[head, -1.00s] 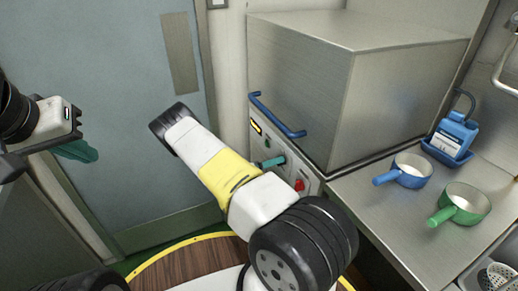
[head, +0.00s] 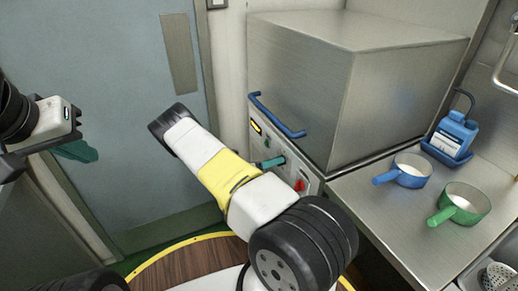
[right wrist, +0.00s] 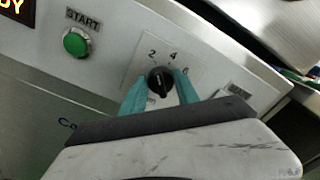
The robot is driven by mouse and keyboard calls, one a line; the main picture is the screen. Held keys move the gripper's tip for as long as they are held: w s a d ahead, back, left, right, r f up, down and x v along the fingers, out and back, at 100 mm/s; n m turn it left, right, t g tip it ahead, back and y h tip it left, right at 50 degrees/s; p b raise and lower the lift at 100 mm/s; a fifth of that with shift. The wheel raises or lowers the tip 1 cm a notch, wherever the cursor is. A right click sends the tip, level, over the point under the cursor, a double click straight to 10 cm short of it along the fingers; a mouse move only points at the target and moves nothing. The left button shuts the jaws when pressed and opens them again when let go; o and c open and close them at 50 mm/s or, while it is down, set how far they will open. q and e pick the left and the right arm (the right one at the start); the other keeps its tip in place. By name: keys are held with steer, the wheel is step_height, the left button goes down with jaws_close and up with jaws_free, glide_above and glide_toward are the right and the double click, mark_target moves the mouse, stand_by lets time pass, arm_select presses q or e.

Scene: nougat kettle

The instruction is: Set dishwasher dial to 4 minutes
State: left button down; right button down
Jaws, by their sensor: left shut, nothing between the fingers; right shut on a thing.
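The dishwasher (head: 300,85) is a large steel box with a blue handle (head: 275,115). Its white front panel carries the black dial (right wrist: 160,80), with 2, 4 and 6 printed around its upper side in the right wrist view. A faint light mark on the dial seems to point up toward the 4, but I cannot tell exactly. My right gripper (right wrist: 160,92) has its teal fingers on either side of the dial, shut on it. In the head view my right gripper (head: 270,162) reaches the panel, and the dial is hard to make out. My left gripper (head: 78,151) is shut and empty, far left.
A green START button (right wrist: 76,41) and a lit display (right wrist: 12,6) are left of the dial. A red switch (head: 300,185) is on the panel.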

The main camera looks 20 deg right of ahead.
steer(key=shift+s+m, duration=0.15)
steer(key=shift+m, duration=3.75)
steer(key=c, duration=0.9)
jaws_free()
steer(key=shift+c, duration=0.2)
steer(key=shift+a, duration=0.1)
steer(key=a, duration=0.7)
steer(key=shift+s+a, duration=0.3)
steer(key=shift+a, duration=0.05)
steer(key=shift+r, duration=0.1)
